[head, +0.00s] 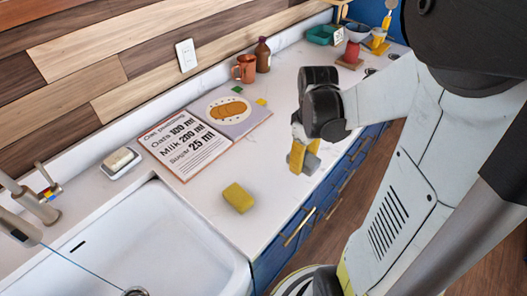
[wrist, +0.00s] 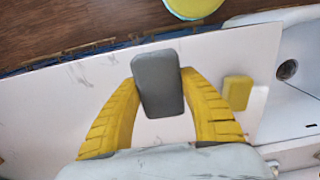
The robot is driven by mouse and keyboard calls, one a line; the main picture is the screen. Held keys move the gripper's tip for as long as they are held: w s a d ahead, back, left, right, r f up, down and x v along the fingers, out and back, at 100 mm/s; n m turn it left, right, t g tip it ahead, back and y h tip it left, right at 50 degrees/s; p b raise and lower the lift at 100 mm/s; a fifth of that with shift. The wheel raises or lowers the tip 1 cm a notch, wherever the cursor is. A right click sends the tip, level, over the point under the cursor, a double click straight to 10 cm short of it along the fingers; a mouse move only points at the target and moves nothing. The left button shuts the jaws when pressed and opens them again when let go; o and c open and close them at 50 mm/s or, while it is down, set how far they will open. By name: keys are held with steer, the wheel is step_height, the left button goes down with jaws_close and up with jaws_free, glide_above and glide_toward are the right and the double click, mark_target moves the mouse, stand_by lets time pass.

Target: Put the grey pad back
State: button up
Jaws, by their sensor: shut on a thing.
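The grey pad (wrist: 158,82) is a rounded dark grey block. It shows between the yellow fingers of my gripper (wrist: 157,100) in the wrist view, and the gripper is shut on it. In the head view the gripper (head: 302,158) hangs over the white counter near its front edge, and the grey pad (head: 312,164) shows beside the yellow fingers. I cannot tell whether the pad touches the counter. A yellow sponge (head: 238,198) lies on the counter near the sink; it also shows in the wrist view (wrist: 237,92).
A white sink (head: 150,235) is at the lower left, with a soap dish (head: 121,165) behind it. An open recipe book (head: 185,147) lies by the wall. A copper mug (head: 244,68), a brown bottle (head: 262,55) and a green tray (head: 322,35) stand farther back. The counter around the gripper is clear.

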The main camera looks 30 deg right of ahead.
steer(key=b, duration=0.3)
glide_above(275, 170)
step_height(275, 170, down, 6)
steer(key=shift+d+r, duration=0.1)
steer(key=shift+f+b, duration=0.55)
steer(key=shift+f, duration=1.5)
steer(key=shift+f, duration=0.1)
steer(key=o, duration=1.3)
